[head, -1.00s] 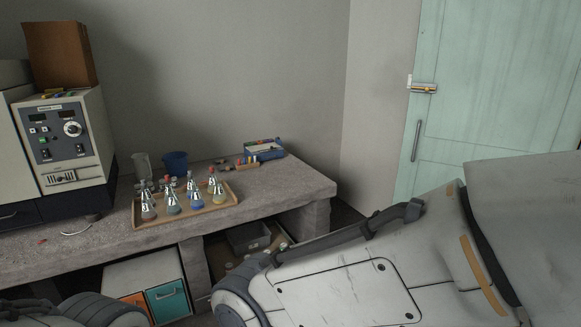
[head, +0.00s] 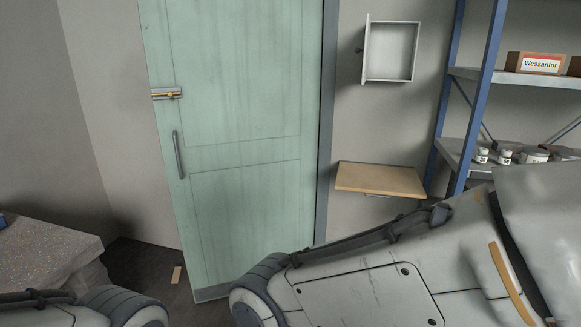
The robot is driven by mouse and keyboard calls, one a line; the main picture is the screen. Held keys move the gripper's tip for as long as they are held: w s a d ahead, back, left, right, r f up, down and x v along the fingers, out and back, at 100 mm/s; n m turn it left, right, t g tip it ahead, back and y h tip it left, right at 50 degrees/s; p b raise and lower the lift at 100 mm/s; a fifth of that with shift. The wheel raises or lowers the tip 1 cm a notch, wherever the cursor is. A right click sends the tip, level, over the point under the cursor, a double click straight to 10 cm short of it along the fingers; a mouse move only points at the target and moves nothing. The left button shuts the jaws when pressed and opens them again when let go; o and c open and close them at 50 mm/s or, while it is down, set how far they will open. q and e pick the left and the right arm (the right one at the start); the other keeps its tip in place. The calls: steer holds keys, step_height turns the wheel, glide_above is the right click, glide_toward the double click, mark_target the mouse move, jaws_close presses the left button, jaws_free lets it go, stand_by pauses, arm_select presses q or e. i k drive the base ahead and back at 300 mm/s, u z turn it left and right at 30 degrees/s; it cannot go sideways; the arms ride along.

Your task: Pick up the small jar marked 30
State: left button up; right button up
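Two small white jars with dark markings stand on the lower shelf of the blue-framed rack at the right of the head view, a left one (head: 482,155) and a right one (head: 505,157). Their markings are too small to read, so I cannot tell whether either is marked 30. A wider white container (head: 535,155) stands to their right, partly hidden by my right arm. My arms show at the bottom left and bottom right, but neither gripper is in view.
A green door (head: 240,150) with a brass bolt (head: 167,93) is in the middle. A small open wall cabinet (head: 415,52) hangs above a wooden wall shelf (head: 380,179). A box labelled Wessantor (head: 538,63) sits on the upper rack shelf. The concrete bench (head: 45,245) is at the left.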

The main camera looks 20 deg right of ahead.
mark_target(481, 158)
steer(key=z, duration=0.7)
steer(key=i, duration=1)
steer(key=z, duration=0.4)
